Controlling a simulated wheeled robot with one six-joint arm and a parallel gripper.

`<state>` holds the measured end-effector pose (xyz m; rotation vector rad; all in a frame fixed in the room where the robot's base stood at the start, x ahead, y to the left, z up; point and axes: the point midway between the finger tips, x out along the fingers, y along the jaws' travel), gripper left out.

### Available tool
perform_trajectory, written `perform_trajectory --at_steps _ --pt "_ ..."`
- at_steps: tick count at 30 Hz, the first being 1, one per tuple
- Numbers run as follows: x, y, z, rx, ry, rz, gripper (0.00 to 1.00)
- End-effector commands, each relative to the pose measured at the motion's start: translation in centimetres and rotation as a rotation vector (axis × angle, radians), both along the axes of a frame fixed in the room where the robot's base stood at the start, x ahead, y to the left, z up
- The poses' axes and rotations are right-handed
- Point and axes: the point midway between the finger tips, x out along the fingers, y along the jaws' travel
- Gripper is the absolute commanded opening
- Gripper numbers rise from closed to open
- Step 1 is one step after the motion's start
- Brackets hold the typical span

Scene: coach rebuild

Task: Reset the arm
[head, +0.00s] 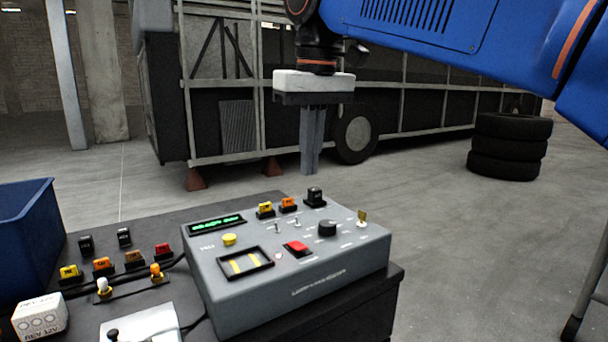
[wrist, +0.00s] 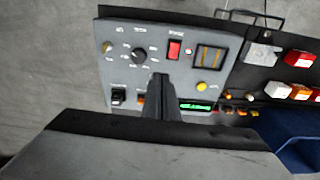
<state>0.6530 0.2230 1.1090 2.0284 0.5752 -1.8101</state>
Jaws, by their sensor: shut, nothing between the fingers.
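My gripper (head: 312,172) hangs from the blue arm, pointing straight down, in the upper middle of the head view. Its two grey fingers are together with nothing between them. It is above and behind the grey control box (head: 345,262), apart from it. In the wrist view the shut fingers (wrist: 160,82) overlap the near edge of the control box (wrist: 205,62). The box carries a red rocker switch, a black knob, a yellow button and a lit green display. The fingers hide a small part of its panel.
The control box sits on a dark bench (head: 365,312). A blue bin (head: 25,240) stands at the left, with a white box (head: 40,315) and several small switches nearby. Stacked tyres (head: 510,147) stand at the right and a stripped coach (head: 235,90) behind. The floor between is clear.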

Motion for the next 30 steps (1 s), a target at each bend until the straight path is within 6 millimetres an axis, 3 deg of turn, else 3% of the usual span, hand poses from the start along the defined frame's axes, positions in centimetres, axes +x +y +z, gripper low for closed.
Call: perform_trajectory --at_steps 1,8,15,24,30 --pt "-0.2 -1.9 -0.8 0.006 -0.008 -0.026 0.0" --pt "-1.4 -9.8 -6.2 0.037 -0.063 -0.14 0.0" --pt "-4.4 -17.3 -13.1 0.062 -0.125 -0.259 0.0" --pt "-10.1 -24.7 -23.5 0.078 -0.209 -0.41 0.0" --pt "-14.0 -27.8 -30.4 0.08 -0.26 -0.495 0.0"
